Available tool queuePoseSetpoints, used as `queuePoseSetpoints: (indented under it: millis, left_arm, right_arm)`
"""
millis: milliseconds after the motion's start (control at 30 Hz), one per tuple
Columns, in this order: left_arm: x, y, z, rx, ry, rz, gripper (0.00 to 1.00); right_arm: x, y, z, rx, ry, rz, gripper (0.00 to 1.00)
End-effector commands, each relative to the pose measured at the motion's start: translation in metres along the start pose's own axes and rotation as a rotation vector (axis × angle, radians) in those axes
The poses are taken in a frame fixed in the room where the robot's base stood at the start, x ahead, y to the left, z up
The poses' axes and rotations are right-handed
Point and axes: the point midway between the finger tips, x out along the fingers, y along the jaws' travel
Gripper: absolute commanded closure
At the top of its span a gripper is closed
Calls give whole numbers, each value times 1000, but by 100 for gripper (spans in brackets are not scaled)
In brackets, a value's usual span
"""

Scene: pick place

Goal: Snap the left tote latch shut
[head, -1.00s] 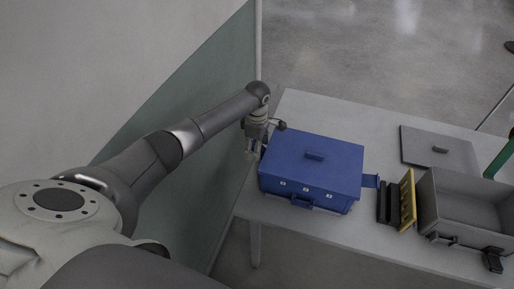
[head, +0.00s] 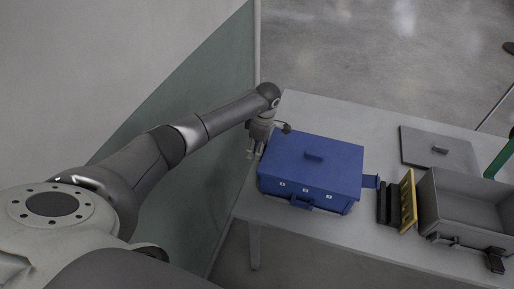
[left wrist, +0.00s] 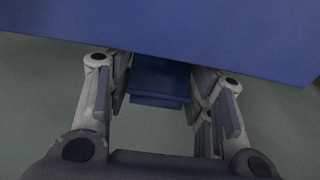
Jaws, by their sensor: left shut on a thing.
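The blue tote (head: 330,180) stands on the table with its lid on and a small handle on top. My left gripper (head: 256,152) is at the tote's left side. In the left wrist view my left gripper (left wrist: 160,88) has its fingers on either side of the flap, shut on it. My right gripper is not in view.
To the right of the tote stand a black and yellow rack-like object (head: 408,200) and an open grey tote (head: 465,210). A grey lid (head: 440,150) lies behind them. A wall panel (head: 190,150) is close on the left. The table's front left strip (head: 285,215) is bare.

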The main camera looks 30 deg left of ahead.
Motion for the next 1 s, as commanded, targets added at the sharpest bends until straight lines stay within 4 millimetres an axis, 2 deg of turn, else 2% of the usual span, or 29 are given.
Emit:
queuePoseSetpoints:
  millis: [133,167,300,667,767,1000]
  left_arm:
    - [0,0,0,-1,-1,-1,75]
    - [0,0,0,-1,-1,-1,49]
    - [0,0,0,-1,-1,-1,34]
    - [-4,0,0,-1,-1,1,34]
    - [-16,2,-1,0,-2,5,34]
    - [-65,1,-1,0,-1,6,34]
  right_arm:
    - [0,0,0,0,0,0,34]
    - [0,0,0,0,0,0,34]
    - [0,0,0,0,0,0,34]
    - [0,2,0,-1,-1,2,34]
    - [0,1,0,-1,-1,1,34]
    - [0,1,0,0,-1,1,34]
